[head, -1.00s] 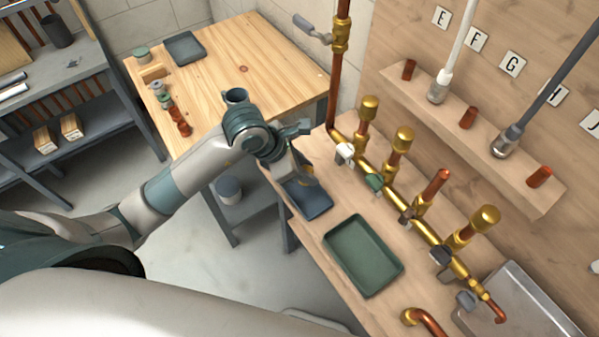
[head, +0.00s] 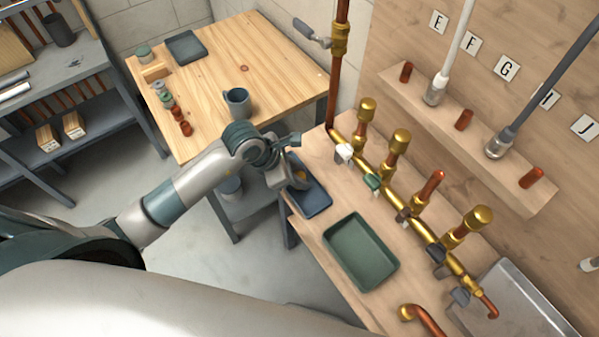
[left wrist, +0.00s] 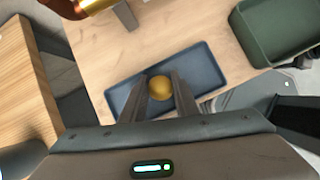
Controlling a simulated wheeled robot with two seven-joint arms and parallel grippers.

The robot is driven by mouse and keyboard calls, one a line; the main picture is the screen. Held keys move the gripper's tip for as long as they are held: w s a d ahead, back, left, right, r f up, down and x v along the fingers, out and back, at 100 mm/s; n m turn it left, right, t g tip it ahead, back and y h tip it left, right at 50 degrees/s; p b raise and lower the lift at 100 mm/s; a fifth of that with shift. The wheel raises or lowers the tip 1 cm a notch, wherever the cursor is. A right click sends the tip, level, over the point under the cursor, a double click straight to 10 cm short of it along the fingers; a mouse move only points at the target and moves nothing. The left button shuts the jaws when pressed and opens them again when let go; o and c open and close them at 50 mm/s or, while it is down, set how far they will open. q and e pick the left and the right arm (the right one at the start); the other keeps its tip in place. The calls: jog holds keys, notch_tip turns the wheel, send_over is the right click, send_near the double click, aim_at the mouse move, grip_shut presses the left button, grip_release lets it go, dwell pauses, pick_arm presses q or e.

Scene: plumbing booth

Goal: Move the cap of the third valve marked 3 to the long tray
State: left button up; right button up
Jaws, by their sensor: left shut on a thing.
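My left gripper (head: 296,181) is over the long blue tray (head: 319,206) on the near bench. It is shut on a round brass cap (left wrist: 160,88), which shows between the two fingers in the left wrist view. There the cap lies within the outline of the blue tray (left wrist: 206,68). I cannot tell whether it touches the tray floor. The third riser (head: 430,186) on the brass manifold shows a bare copper top; the other risers carry brass caps. My right gripper is not in view.
A green tray (head: 361,252) lies on the bench right of the blue one. The manifold with its valve handles runs behind both trays. A wooden table (head: 260,60) with a mug (head: 237,102) stands at the back left. A metal basin (head: 520,300) is at lower right.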

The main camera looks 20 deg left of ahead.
pick_arm(q)
jog(key=shift+f, duration=0.15)
jog(key=o, duration=1.1)
jog(key=shift+b+v, duration=1.4)
jog(key=shift+v, duration=4.7)
